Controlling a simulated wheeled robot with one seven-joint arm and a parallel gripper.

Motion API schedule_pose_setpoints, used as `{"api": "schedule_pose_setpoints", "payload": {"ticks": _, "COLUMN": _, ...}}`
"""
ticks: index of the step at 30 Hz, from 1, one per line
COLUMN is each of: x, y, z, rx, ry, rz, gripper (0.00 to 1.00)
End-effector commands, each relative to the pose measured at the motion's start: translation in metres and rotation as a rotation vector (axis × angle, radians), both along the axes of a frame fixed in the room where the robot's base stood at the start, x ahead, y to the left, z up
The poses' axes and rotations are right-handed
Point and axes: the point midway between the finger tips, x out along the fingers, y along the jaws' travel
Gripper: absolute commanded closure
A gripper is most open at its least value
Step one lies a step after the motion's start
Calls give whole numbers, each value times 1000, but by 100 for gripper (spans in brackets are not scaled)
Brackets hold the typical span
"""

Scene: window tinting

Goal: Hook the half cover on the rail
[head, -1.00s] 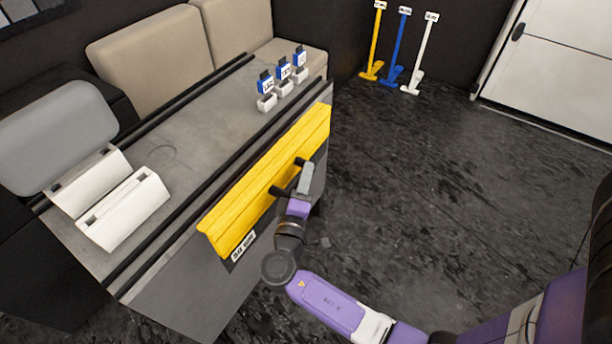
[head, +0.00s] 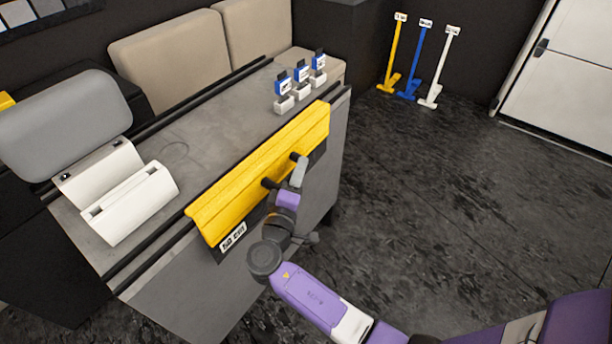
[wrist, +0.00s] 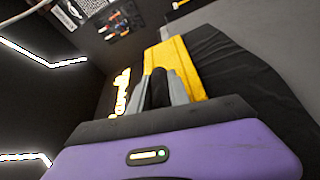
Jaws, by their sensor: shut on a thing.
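The half cover is a long yellow strip (head: 262,165) with a dark sheet below it and a white label (head: 233,236) at its near lower corner. It lies along the table's front edge, and its upper edge hides the middle of the black front rail (head: 150,252). I cannot tell whether it touches the rail or sits above it. My gripper (head: 284,174) is on the outer side of the cover, shut on its dark handle. The wrist view shows my gripper (wrist: 159,90) around the handle, with the yellow strip (wrist: 180,68) beyond.
On the grey table (head: 215,125) are white rolls (head: 130,205) and small blue-and-white labelled blocks (head: 302,75). A second black rail (head: 200,100) runs along the back. Yellow, blue and white long-handled tools (head: 425,65) lean at the wall. The floor on the right is clear.

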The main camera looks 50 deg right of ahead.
Motion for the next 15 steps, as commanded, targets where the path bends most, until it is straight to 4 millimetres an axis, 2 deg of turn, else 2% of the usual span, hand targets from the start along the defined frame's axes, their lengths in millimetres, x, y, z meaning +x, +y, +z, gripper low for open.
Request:
{"api": "schedule_pose_setpoints", "payload": {"ticks": 4, "x": 10, "y": 1, "z": -1, "rx": -1, "ry": -4, "rz": 1, "gripper": 100}}
{"api": "schedule_pose_setpoints", "payload": {"ticks": 15, "x": 9, "y": 0, "z": -22, "rx": -1, "ry": -3, "rz": 1, "gripper": 100}}
